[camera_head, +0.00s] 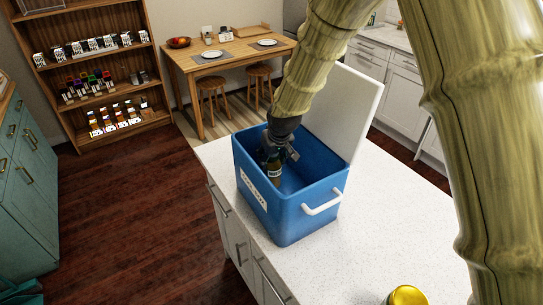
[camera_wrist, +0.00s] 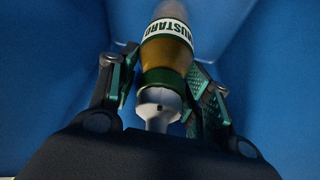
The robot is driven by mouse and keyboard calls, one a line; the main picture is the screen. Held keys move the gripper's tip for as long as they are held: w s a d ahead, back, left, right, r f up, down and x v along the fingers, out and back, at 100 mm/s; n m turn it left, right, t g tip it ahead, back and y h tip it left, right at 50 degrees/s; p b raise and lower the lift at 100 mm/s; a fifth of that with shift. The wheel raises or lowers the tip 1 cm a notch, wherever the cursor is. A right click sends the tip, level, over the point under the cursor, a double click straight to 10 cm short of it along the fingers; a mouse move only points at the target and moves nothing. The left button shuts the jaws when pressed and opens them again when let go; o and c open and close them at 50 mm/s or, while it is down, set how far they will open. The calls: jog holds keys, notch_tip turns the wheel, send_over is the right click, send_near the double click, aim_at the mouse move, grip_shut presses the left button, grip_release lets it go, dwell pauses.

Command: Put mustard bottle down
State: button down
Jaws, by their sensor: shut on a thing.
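The mustard bottle (camera_wrist: 166,50) has a "MUSTARD" label, a yellow-brown body, a green band and a white end near my gripper. In the head view the bottle (camera_head: 273,170) is inside the blue cooler (camera_head: 276,218), near its left wall. My gripper (camera_wrist: 163,92) is shut on the bottle, with one finger on each side of it. In the head view my gripper (camera_head: 276,150) reaches down into the open cooler. Blue cooler walls surround the bottle in the wrist view. Whether the bottle touches the cooler floor cannot be told.
The cooler stands on a white counter (camera_head: 372,235), its white lid (camera_head: 343,108) open behind it. A yellow round object (camera_head: 407,296) is at the counter's front. A wooden shelf (camera_head: 100,75) with goods and a dining table (camera_head: 226,60) stand farther back. Counter space right of the cooler is clear.

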jog(key=shift+s, duration=0.1)
jog(key=c, duration=0.7)
grip_release()
jog(key=shift+f, duration=0.1)
jog(key=shift+r, duration=0.3)
jog(key=shift+b+v, duration=1.65)
jog(key=shift+v, duration=4.25)
jog(key=shift+s, duration=0.1)
